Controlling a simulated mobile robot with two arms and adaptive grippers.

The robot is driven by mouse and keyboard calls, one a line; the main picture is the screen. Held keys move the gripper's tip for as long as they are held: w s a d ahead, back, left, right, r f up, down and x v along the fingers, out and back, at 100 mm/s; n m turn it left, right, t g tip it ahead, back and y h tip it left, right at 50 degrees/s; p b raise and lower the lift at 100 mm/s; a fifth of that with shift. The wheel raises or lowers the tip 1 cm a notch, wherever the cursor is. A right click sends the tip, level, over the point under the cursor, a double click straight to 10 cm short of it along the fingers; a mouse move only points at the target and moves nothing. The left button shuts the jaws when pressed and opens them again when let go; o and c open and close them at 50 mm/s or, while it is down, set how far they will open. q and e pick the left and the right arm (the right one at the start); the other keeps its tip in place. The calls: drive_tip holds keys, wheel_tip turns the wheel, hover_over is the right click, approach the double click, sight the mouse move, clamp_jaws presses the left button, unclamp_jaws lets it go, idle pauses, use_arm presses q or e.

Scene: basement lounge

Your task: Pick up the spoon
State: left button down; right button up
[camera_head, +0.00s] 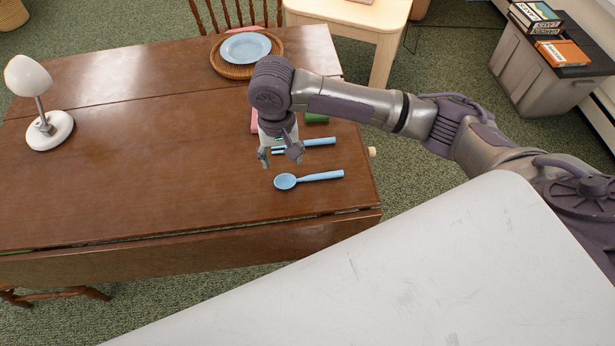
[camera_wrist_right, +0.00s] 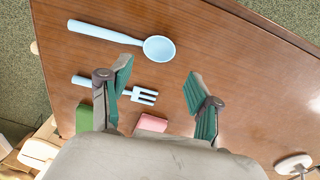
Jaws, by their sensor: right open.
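A light blue spoon (camera_head: 308,179) lies flat on the brown wooden table (camera_head: 130,180), its bowl to the left and its handle to the right. My right gripper (camera_head: 280,158) is open and empty above the table, a little behind the spoon's bowl. In the right wrist view the spoon (camera_wrist_right: 122,38) lies beyond the open fingers (camera_wrist_right: 158,92), with its bowl toward the middle. A light blue fork (camera_head: 318,142) lies behind the spoon, partly hidden by the gripper; in the wrist view the fork (camera_wrist_right: 120,90) shows by the left finger. My left gripper is not in view.
A green object (camera_head: 316,118) and a pink object (camera_head: 254,122) lie behind the fork. A blue plate (camera_head: 245,48) sits in a wicker tray (camera_head: 277,62) at the back. A white lamp (camera_head: 48,130) stands at the left.

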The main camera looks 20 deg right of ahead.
sight(285, 181)
wheel_tip(285, 181, down, 10)
drive_tip(key=shift+d+r, duration=0.1)
drive_tip(key=shift+r, duration=0.15)
drive_tip(key=c, duration=0.6)
drive_tip(key=shift+c, duration=0.2)
drive_tip(key=shift+r, duration=0.15)
